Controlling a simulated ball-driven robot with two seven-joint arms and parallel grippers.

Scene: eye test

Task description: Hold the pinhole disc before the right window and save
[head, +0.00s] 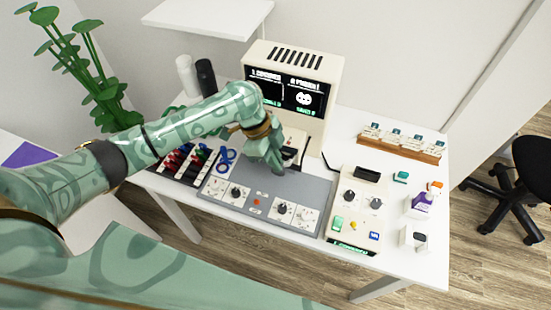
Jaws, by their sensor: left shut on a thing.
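My left gripper (272,160) points down over the back of the grey panel, in front of the cream machine (329,75). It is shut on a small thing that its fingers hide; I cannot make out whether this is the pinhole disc. The machine has a dark screen (285,90) with white lettering and a round white face. A pale part (297,134) low on its front is partly covered by my gripper, and I cannot make out a right window there. A cream console (352,215) to the right has knobs and green, yellow and blue buttons. My right gripper is out of view.
A wooden card holder (402,142) and small boxes (418,204) stand right. A plant (85,65) is at left.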

